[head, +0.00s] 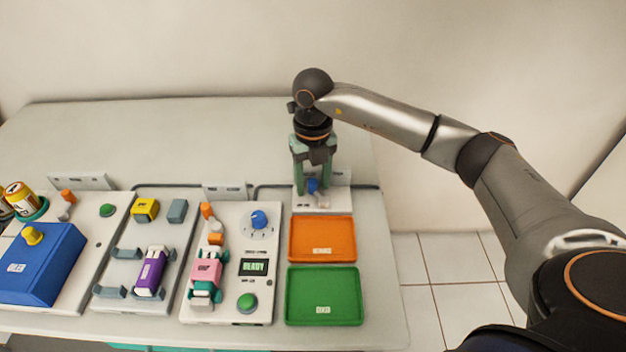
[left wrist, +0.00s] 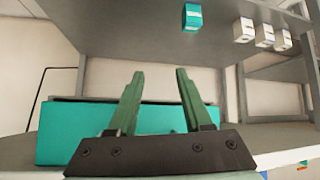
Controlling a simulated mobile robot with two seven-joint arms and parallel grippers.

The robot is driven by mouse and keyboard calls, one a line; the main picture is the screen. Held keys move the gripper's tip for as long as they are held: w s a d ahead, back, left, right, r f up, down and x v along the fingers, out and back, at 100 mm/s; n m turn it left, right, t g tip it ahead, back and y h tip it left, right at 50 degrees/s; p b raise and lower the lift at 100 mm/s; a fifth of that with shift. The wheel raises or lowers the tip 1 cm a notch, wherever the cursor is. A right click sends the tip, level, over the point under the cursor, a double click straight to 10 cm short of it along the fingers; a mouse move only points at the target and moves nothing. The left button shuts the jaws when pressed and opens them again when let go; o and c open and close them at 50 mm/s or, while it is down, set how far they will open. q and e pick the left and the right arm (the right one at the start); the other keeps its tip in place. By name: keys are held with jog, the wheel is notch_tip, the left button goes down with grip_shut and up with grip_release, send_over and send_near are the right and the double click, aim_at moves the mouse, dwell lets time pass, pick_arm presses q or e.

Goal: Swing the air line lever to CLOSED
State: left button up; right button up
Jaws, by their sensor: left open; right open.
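A small blue lever (head: 312,185) stands on a pale plate (head: 335,203) at the back right of the table. My right gripper (head: 311,190) points down over it, open, with its green fingers on either side of the blue part. Contact cannot be made out, and the fingers hide part of the plate. The lever's lettering is too small to read. Another lever, with an orange knob (head: 68,195), stands at the back left. My left gripper (left wrist: 158,75) is open and empty in the left wrist view, facing a teal bin (left wrist: 75,135).
Orange (head: 321,259) and green (head: 291,298) trays lie in front of the plate. The table's back is clear. Shelf boxes (left wrist: 243,29) show in the left wrist view.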

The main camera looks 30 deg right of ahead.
aim_at(313, 182)
notch_tip(313, 182, up, 13)
jog(key=shift+f+p, duration=0.2)
jog(key=shift+p, duration=0.15)
dwell(0.6)
